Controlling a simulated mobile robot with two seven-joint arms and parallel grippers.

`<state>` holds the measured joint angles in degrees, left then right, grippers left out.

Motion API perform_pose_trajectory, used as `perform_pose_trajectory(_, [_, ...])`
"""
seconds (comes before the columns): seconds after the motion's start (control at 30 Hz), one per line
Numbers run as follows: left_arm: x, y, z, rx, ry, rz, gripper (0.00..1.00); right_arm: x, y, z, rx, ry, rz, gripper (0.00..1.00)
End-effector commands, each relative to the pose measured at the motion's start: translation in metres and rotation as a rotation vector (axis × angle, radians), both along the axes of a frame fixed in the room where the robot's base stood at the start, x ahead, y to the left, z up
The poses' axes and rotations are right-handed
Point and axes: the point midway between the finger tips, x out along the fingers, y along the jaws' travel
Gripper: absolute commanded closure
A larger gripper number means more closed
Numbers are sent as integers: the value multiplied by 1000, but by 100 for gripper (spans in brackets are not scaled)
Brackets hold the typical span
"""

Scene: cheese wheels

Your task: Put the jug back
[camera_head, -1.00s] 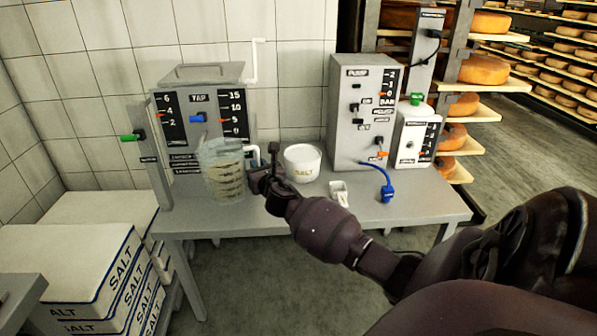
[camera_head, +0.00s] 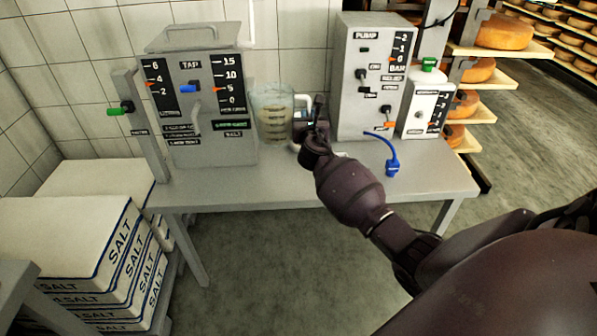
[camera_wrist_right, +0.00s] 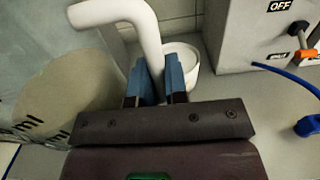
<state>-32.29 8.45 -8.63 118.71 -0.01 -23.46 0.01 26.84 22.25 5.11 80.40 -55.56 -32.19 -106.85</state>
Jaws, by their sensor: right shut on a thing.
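The jug (camera_head: 272,117) is clear, with printed markings and pale contents low inside. In the head view it is upright between the tap box (camera_head: 207,95) and the pump box (camera_head: 370,80). I cannot tell whether its base touches the table (camera_head: 300,187). My right gripper (camera_head: 303,124) is at the jug's right side, shut on its handle. In the right wrist view the pale handle (camera_wrist_right: 148,40) runs between the fingers (camera_wrist_right: 157,80), and the jug's body (camera_wrist_right: 65,90) fills the left side. My left gripper is not in view.
A white tub (camera_wrist_right: 180,62) stands just beyond the fingers in the wrist view. A blue hose nozzle (camera_head: 392,168) lies by the pump box. Stacked salt bags (camera_head: 75,245) stand at left, cheese shelves at right. The table's front left is clear.

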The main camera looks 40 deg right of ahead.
Motion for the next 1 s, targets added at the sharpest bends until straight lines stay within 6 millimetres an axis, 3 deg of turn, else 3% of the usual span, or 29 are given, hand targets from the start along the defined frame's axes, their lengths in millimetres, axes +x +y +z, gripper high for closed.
perform_pose_trajectory(0.03, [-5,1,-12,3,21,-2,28,0,0,-20,2,9,1,100])
perform_pose_trajectory(0.1, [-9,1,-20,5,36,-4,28,0,0,-36,2,11,1,100])
perform_pose_trajectory(0.53, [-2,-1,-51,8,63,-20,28,-1,0,-120,1,13,1,100])
perform_pose_trajectory(0.7, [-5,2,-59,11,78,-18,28,0,0,-137,1,7,2,100])
perform_pose_trajectory(1.0, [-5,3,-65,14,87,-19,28,1,0,-146,1,1,1,100])
